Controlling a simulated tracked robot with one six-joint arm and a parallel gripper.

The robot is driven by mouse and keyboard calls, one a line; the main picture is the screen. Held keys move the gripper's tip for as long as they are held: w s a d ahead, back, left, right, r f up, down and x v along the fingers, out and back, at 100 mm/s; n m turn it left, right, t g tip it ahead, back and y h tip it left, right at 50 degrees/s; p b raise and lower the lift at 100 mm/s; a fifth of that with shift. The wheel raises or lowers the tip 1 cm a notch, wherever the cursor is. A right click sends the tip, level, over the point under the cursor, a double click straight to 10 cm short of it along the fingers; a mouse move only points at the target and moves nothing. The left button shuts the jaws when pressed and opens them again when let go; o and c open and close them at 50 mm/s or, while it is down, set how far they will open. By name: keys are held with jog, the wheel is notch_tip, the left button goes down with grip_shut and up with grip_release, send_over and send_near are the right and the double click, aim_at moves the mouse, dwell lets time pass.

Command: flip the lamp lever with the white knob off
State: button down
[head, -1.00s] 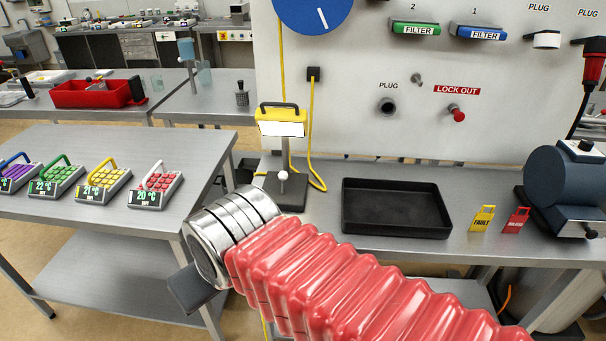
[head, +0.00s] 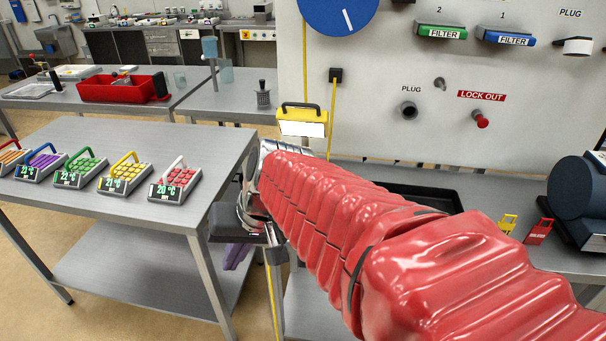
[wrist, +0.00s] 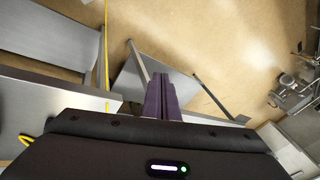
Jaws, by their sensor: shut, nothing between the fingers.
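The yellow lamp (head: 302,122) with its lit white panel stands at the left end of the panel bench in the head view. Its stand, base and the lever with the white knob are hidden behind my red-sleeved arm. My gripper shows partly in the head view, its purple fingers (head: 236,256) pointing down beside the bench's left end, below and left of the lamp. In the wrist view the purple fingers (wrist: 160,98) are together and empty, with floor and a table beyond them. The lamp and lever do not show in the wrist view.
A steel table (head: 110,150) with several coloured keypad devices stands to the left. A black tray (head: 440,195) lies behind my arm on the bench. A yellow cable (head: 334,120) hangs from the wall panel. The floor gap between table and bench is narrow.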

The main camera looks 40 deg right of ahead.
jog(key=w+d+f+m+t+y, duration=0.15)
jog(key=w+d+m, duration=0.3)
jog(key=d, duration=0.45)
jog(key=w+d+f+m+t+y, duration=0.1)
jog(key=w+d+m+t, duration=0.3)
jog(key=d, duration=0.5)
jog(key=s+d+f+m+t+h, duration=0.1)
jog(key=d+m, duration=0.3)
jog(key=d, duration=0.7)
jog(key=s+d+f+m+t+h, duration=0.2)
jog(key=d+m, duration=0.3)
jog(key=d, duration=0.7)
jog(key=shift+s+f+t+h, duration=0.15)
jog(key=shift+s+t+h, duration=0.3)
jog(key=shift+s+h, duration=0.25)
jog(key=shift+d, duration=0.1)
